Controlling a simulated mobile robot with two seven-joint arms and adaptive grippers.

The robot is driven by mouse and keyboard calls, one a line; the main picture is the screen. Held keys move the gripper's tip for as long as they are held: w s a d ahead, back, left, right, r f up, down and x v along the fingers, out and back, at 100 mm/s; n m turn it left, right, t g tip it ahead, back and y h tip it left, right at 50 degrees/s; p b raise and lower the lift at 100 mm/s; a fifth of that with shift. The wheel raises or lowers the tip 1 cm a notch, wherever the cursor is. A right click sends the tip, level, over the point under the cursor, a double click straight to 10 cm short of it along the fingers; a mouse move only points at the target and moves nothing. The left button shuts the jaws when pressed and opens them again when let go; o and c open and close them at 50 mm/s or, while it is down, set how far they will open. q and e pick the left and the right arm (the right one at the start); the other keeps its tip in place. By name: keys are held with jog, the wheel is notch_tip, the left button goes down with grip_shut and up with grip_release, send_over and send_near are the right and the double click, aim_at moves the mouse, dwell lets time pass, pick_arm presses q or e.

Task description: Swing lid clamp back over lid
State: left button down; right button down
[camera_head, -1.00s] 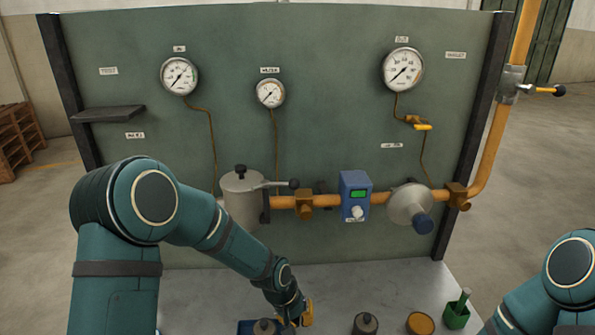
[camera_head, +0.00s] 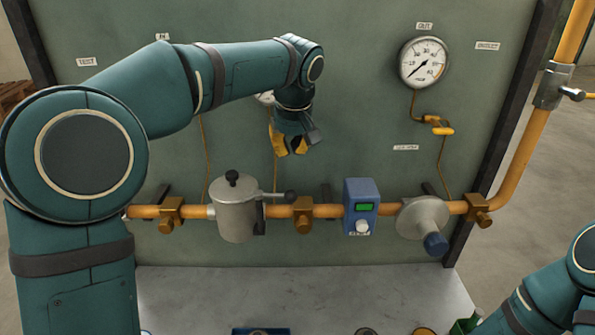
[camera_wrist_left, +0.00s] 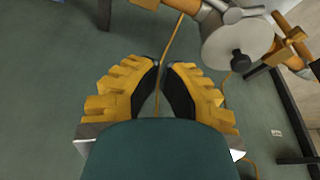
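The grey cylindrical pot (camera_head: 237,219) sits in the orange pipe line, with its lid (camera_head: 234,185) on top and a black knob in the lid's middle. The lid clamp (camera_head: 270,195) is a grey lever with a dark ball end. It points right, beside the lid rather than across it. My left gripper (camera_head: 288,150) hangs above and right of the pot, empty, with its yellow fingers (camera_wrist_left: 165,68) a little apart. In the left wrist view a grey disc with a black knob, apparently the lid (camera_wrist_left: 232,48), shows at upper right. My right gripper is out of view.
A blue control box (camera_head: 361,205) and a grey round unit with a blue knob (camera_head: 423,218) stand on the pipe right of the pot. The green panel (camera_head: 360,100) rises behind. The grey table (camera_head: 300,292) below is largely clear, with items along its front edge.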

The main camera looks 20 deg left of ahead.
pick_arm(q)
jog(key=shift+s+r, duration=0.2)
jog(key=x, duration=0.6)
jog(key=b+x, duration=0.1)
jog(key=x, duration=0.2)
jog(key=shift+s+d+f, duration=0.15)
jog(key=shift+s+f, duration=0.05)
jog(key=shift+f, duration=0.3)
jog(key=s, duration=0.1)
jog(key=s+d, duration=0.1)
jog(key=s, duration=0.1)
jog(key=shift+d+r, duration=0.25)
jog(key=shift+r, duration=0.15)
jog(key=shift+w, duration=0.1)
